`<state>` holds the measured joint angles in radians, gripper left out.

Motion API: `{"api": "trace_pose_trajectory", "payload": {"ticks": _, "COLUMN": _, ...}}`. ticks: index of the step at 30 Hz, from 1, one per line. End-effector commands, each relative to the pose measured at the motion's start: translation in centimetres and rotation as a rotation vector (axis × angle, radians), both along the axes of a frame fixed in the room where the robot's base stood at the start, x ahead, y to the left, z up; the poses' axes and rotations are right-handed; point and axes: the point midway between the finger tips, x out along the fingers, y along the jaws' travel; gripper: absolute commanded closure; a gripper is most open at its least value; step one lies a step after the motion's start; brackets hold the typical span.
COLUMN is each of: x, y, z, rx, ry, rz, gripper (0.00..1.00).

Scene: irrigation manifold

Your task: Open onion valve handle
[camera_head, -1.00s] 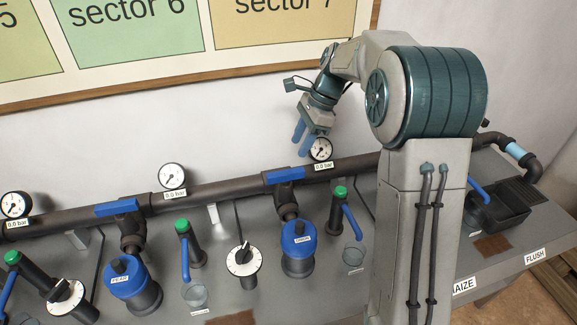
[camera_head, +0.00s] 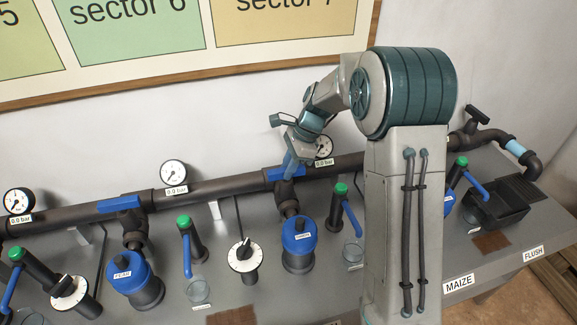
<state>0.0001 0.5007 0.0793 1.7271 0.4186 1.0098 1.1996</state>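A blue valve handle (camera_head: 273,175) lies along the dark pipe, above a blue-capped filter (camera_head: 299,238) whose small label is too blurred to read surely but may say ONION. My gripper (camera_head: 290,172) points down at this handle, its blue fingers over the handle's middle and right part. The fingers and handle are similar in colour and overlap, so I cannot tell whether they touch or how far apart the fingers are.
A pressure gauge (camera_head: 322,147) stands just right of my gripper, close to it. Another blue handle (camera_head: 119,204) lies along the pipe (camera_head: 225,185) at left, above a filter (camera_head: 131,277) labelled PEAR. Green-topped taps and white dials stand in front.

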Motion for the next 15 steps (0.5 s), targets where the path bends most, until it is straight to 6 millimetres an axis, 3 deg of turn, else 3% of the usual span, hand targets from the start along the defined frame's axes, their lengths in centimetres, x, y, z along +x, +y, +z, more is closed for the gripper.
{"api": "trace_pose_trajectory", "payload": {"ticks": 2, "x": 0.00, "y": -0.01, "z": 0.02, "rx": 0.000, "ry": 0.000, "rz": 0.000, "gripper": 1.00}}
{"api": "trace_pose_trajectory", "payload": {"ticks": 15, "x": 0.09, "y": -0.01, "z": 0.16, "rx": -0.001, "ry": -0.002, "rz": 0.069, "gripper": 1.00}}
